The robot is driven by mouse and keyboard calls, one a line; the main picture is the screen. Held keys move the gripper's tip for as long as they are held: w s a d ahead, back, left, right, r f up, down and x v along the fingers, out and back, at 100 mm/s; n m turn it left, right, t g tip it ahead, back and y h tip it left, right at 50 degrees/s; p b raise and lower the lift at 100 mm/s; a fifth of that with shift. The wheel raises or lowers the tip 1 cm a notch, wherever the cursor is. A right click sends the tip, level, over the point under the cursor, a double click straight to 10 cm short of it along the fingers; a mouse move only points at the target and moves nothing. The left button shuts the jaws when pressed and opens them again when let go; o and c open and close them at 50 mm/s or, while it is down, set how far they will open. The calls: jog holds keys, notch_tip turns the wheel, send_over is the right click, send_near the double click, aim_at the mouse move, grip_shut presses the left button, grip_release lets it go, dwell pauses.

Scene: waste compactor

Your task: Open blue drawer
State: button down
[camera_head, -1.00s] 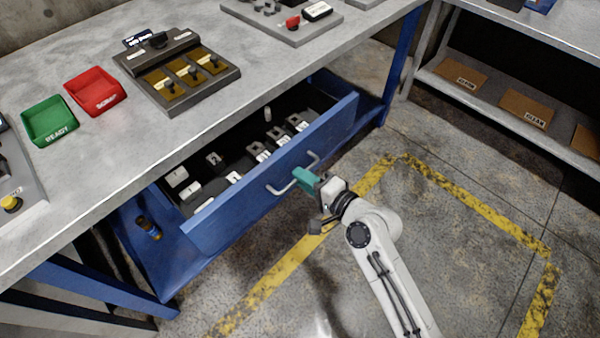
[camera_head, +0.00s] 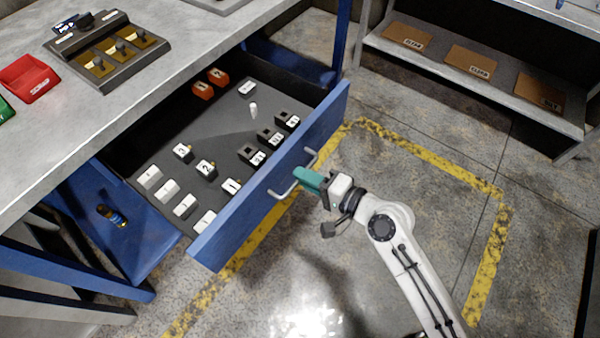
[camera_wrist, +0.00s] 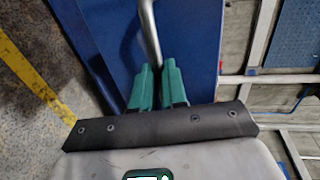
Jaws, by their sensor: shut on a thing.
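The blue drawer (camera_head: 250,205) is pulled far out from under the grey workbench. Its dark tray shows small white and black numbered blocks and two orange ones. My gripper (camera_head: 305,179) is at the curved metal handle (camera_head: 275,190) on the drawer front. In the wrist view the two green fingers (camera_wrist: 157,85) are shut on the handle bar (camera_wrist: 150,35), with the blue drawer front (camera_wrist: 190,45) just beyond. The fingertips partly hide the handle.
A red tray (camera_head: 30,77) and a dark panel with yellow plates (camera_head: 108,55) stand on the workbench (camera_head: 120,110). A shelf (camera_head: 470,75) with brown boards stands at the back right. The floor inside the yellow lines is clear around my arm.

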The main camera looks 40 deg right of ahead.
jog(key=shift+s, duration=0.15)
jog(key=c, duration=1.2)
grip_release()
jog(key=b+v, duration=0.1)
jog(key=v, duration=0.9)
jog(key=shift+s+d, duration=0.15)
jog(key=shift+s, duration=0.2)
jog(key=s+a+f+n+g+p, duration=0.4)
jog(key=n+g, duration=0.4)
jog(key=n, duration=0.2)
jog(key=s+d+n+g+h+p, duration=0.1)
jog(key=s+g, duration=0.1)
jog(key=s+d+r+n+g+h, duration=0.1)
jog(key=s+d+g+h, duration=0.1)
jog(key=s+d+n+g+h+p, duration=0.1)
jog(key=d+n+h, duration=0.1)
jog(key=shift+s+r+g+p, duration=0.35)
jog(key=shift+s+g, duration=0.05)
